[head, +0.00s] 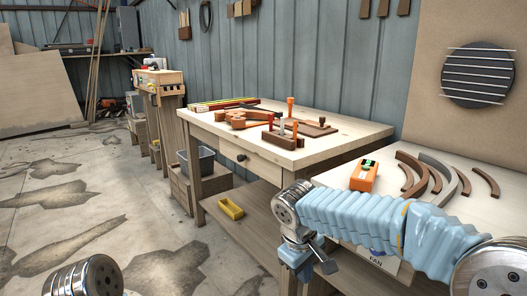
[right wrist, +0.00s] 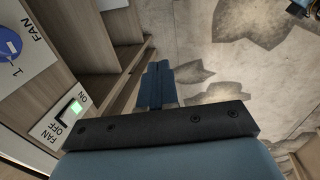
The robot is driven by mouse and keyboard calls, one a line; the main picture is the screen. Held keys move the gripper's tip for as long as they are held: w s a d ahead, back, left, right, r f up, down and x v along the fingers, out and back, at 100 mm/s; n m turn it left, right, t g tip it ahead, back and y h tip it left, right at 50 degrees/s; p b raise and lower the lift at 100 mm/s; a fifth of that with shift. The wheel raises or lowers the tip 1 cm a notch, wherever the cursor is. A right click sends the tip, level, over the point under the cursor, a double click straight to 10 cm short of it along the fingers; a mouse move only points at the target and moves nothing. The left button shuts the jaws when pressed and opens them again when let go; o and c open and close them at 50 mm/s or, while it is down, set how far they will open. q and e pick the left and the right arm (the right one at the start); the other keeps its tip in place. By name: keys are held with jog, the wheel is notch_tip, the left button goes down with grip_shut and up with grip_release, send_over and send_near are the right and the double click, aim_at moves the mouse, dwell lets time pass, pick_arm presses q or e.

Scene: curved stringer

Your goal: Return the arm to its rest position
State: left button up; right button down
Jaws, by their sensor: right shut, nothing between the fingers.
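My right arm (head: 385,223), in a pale blue ribbed sleeve, reaches in from the right across the front of the near workbench. My right gripper (head: 300,266) hangs at its end, pointing down, in front of the benches. In the right wrist view its blue fingers (right wrist: 155,87) are together with nothing between them, above the concrete floor. Only a metal joint of my left arm (head: 85,278) shows at the bottom left; the left gripper is out of frame.
The near bench (head: 480,228) carries an orange tool (head: 364,177) and several curved strips (head: 441,182). A wooden table (head: 335,143) behind holds clamps and tools. A fan switch panel (right wrist: 70,112) is left of the gripper in the wrist view. Open floor (head: 120,215) lies left.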

jog(key=s+a+f+m+g+y, duration=0.1)
jog(key=s+f+y, duration=0.1)
jog(key=f, duration=0.9)
jog(key=s+a+f+m+g+y, duration=0.1)
jog(key=s+f+y, duration=0.1)
jog(key=f, duration=0.8)
jog(key=s+d+f+m+y, duration=0.1)
jog(key=s+f+m, duration=0.2)
jog(key=s+f, duration=0.4)
jog(key=s+d+f+m+t+y, duration=0.1)
jog(key=s+f+m, duration=0.3)
jog(key=s+f, duration=0.4)
notch_tip(320, 180, down, 2)
jog(key=shift+s+d+f+m, duration=0.25)
jog(key=shift+d+m, duration=0.05)
jog(key=shift+d, duration=0.5)
